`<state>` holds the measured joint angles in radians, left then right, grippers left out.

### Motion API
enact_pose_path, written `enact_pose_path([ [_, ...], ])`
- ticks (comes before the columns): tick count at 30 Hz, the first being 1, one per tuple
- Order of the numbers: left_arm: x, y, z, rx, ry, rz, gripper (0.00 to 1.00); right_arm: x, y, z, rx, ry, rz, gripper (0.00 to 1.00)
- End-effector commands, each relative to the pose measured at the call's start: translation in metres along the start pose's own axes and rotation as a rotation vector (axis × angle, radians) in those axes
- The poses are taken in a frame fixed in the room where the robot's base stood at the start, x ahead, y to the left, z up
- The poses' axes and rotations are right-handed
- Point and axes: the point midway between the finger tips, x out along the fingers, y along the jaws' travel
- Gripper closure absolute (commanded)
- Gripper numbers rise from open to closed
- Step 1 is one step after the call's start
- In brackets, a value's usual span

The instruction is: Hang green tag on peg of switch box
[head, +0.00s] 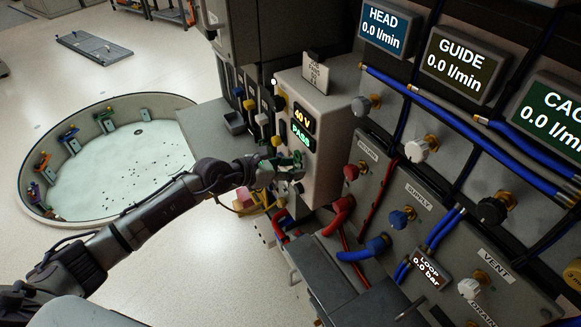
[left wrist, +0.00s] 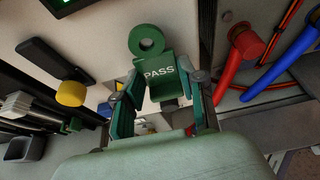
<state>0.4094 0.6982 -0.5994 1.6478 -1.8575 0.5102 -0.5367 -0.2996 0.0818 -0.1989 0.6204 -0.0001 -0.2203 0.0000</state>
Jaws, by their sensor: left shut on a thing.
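In the head view, the gripper is close to the lower front of a pale box (head: 322,165) with 40 V and PASS displays. I cannot tell whether the tag touches it. A yellow knob (left wrist: 70,93) sticks out left of the tag. I cannot make out which part is the switch box's peg. My right gripper does not show.
Red and blue hoses (head: 350,247) and valve knobs crowd the panel on the right. A grey bench top (head: 330,280) lies below the box. A round basin (head: 110,165) stands on the open floor at left.

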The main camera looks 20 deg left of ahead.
Motion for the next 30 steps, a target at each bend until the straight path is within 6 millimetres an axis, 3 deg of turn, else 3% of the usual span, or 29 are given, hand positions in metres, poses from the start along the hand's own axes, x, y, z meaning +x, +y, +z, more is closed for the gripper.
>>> enact_pose_path([
  [11,0.010,0.000,0.004,-0.001,0.000,0.000,1.00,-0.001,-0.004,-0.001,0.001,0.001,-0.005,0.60],
  [12,0.011,0.000,0.004,-0.001,0.001,0.000,0.58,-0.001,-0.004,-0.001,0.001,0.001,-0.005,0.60],
  [17,0.010,0.000,0.003,-0.001,0.001,0.000,0.32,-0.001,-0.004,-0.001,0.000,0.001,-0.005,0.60],
  [26,0.009,0.000,0.004,-0.001,0.001,0.000,0.31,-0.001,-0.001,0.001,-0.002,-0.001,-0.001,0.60],
  [30,-0.001,0.002,0.003,0.000,0.001,0.002,0.31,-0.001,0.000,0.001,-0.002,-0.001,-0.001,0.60],
])
